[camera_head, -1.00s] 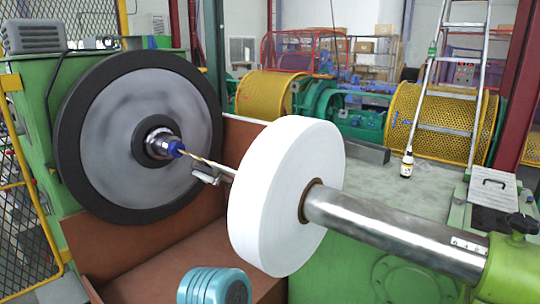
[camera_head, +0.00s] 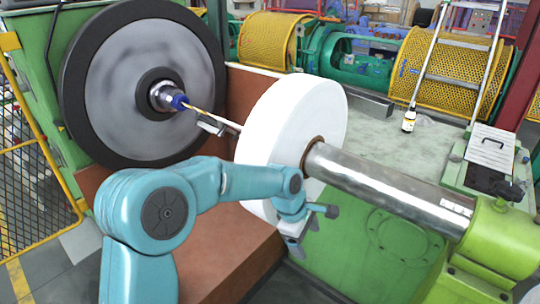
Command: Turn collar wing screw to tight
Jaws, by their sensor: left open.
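My left arm, teal, comes in from the lower left, and my left gripper (camera_head: 296,245) is open and empty. It hangs in front of the lower right edge of the white disc (camera_head: 284,115), below the steel shaft (camera_head: 395,187). A brown ring (camera_head: 312,157) sits where the shaft enters the disc. I cannot tell whether this knob is the collar wing screw; no winged head shows clearly. The gripper is well to the left of the knob. My right gripper is not in view.
A large grey wheel with a black rim (camera_head: 145,85) stands at the left. Brown panels (camera_head: 215,240) lie below the disc.

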